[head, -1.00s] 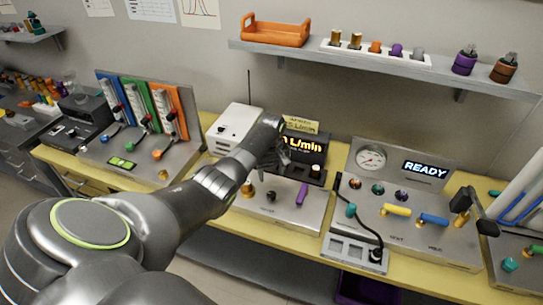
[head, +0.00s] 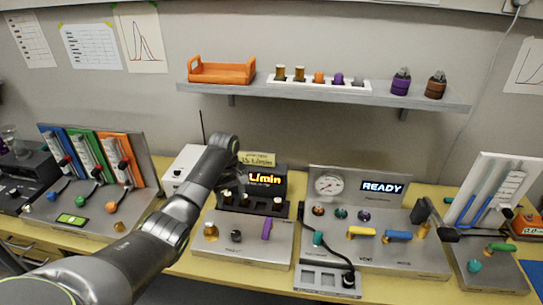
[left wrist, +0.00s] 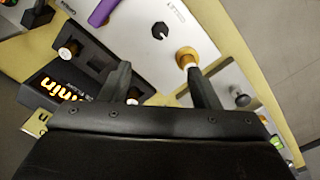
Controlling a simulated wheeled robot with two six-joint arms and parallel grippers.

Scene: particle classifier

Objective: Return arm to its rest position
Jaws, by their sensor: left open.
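My left arm reaches in from the lower left in the head view. Its gripper (head: 228,176) hangs over the panel with the orange "L/min" display (head: 265,179), partly hidden by the wrist. In the left wrist view the two dark fingers (left wrist: 160,88) are spread apart with nothing held between them. Below them lie the grey panel (left wrist: 140,45) with a black knob (left wrist: 160,30), a brass fitting (left wrist: 188,57) and a purple handle (left wrist: 103,12). The brass fitting appears close to one fingertip; I cannot tell whether they touch. My right gripper is not in view.
A panel with a gauge (head: 329,186) and "READY" display (head: 382,188) stands to the right. Coloured flow tubes (head: 92,155) stand to the left. A shelf (head: 430,101) with an orange tray (head: 221,70) runs above. The space between bench and shelf is open.

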